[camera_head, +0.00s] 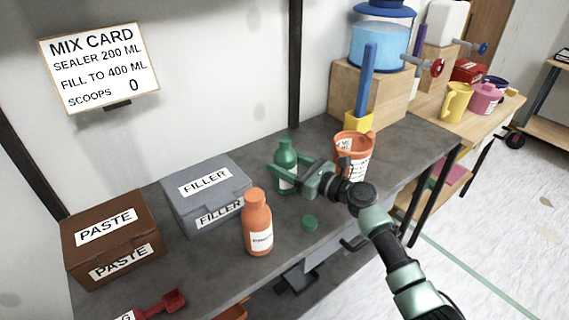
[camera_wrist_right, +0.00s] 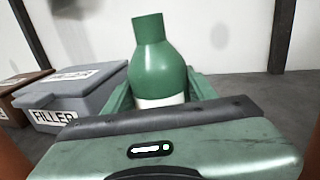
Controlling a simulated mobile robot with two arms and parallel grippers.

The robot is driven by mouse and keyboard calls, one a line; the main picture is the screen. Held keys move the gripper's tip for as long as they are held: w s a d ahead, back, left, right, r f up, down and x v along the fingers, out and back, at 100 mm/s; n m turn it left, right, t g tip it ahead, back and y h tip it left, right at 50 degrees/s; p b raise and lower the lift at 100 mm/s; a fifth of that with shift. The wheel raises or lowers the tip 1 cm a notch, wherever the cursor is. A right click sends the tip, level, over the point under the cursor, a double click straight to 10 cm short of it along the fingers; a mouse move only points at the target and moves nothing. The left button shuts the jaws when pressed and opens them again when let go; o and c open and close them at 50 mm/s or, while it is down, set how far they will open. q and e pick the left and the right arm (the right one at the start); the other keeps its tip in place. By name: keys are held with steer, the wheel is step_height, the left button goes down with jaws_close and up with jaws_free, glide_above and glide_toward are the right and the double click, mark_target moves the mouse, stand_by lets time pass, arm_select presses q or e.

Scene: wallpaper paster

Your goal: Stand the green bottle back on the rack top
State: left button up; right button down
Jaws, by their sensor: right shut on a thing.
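The green bottle (camera_head: 286,158) stands upright over the dark rack top (camera_head: 345,207), behind the orange bottle and right of the filler box. It has no cap and a white label. I cannot tell whether its base touches the surface. My right gripper (camera_head: 291,174) is shut around its body; the bottle also shows upright between the fingers in the right wrist view (camera_wrist_right: 157,75). My left gripper is not in view.
A grey filler box (camera_head: 205,190), a brown paste box (camera_head: 108,235) and an orange bottle (camera_head: 257,222) stand to the left. An orange measuring cup (camera_head: 353,155) stands right of the gripper. A red scoop (camera_head: 160,303) lies at the front left. A wooden block (camera_head: 372,88) bears the blue dispenser (camera_head: 378,48).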

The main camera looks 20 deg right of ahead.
steer(key=shift+c, duration=2.4)
jaws_free()
steer(key=shift+f, duration=0.1)
steer(key=shift+r, duration=0.25)
steer(key=p+v, duration=0.2)
steer(key=v, duration=1)
steer(key=shift+p, duration=0.3)
